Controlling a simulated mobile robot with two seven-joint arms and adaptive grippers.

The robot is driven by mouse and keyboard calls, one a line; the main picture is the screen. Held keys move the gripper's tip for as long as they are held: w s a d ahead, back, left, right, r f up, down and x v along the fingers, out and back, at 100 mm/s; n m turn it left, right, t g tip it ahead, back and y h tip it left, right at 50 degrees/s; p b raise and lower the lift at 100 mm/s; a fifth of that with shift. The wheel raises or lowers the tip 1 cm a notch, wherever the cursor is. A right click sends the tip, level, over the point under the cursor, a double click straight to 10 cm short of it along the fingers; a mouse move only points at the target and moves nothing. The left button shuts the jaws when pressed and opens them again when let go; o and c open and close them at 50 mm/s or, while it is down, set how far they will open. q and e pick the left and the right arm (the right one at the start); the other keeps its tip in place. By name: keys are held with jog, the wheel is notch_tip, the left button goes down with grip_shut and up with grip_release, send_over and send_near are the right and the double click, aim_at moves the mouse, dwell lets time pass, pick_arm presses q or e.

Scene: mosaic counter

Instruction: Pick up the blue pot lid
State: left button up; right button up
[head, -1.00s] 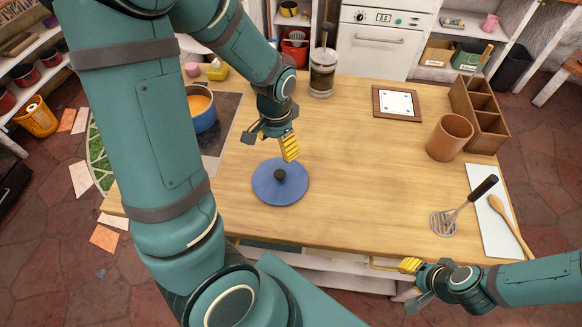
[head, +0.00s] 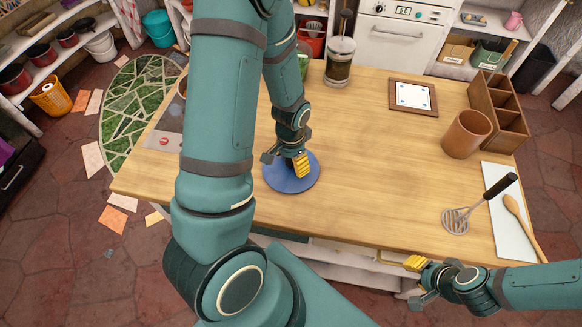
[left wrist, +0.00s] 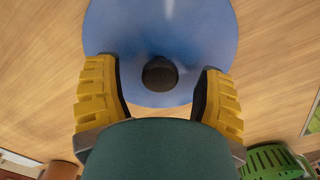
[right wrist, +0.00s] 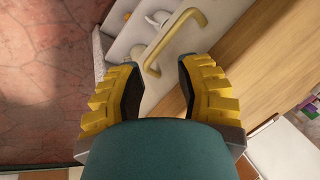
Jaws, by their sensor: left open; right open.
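The blue pot lid (head: 285,182) lies flat on the wooden counter. In the left wrist view its blue disc (left wrist: 160,30) fills the top middle, and its dark round knob (left wrist: 160,74) sits between my fingers. My left gripper (head: 300,165) is over the lid, its yellow fingers open on either side of the knob, with a gap to each. In the head view the knob is hidden behind the gripper. My right gripper (head: 414,275) is open and empty off the counter's front edge; the right wrist view shows its spread fingers (right wrist: 158,95).
A whisk-like masher (head: 457,220), a white board (head: 500,212) with a wooden spoon, a brown cup (head: 466,134) and a wooden divided box (head: 498,110) stand at the right. My left arm hides most of the pot's area. The counter's middle is clear.

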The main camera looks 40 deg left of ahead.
pick_arm(q)
jog(key=shift+f, duration=0.65)
grip_shut()
jog(key=shift+r, duration=0.15)
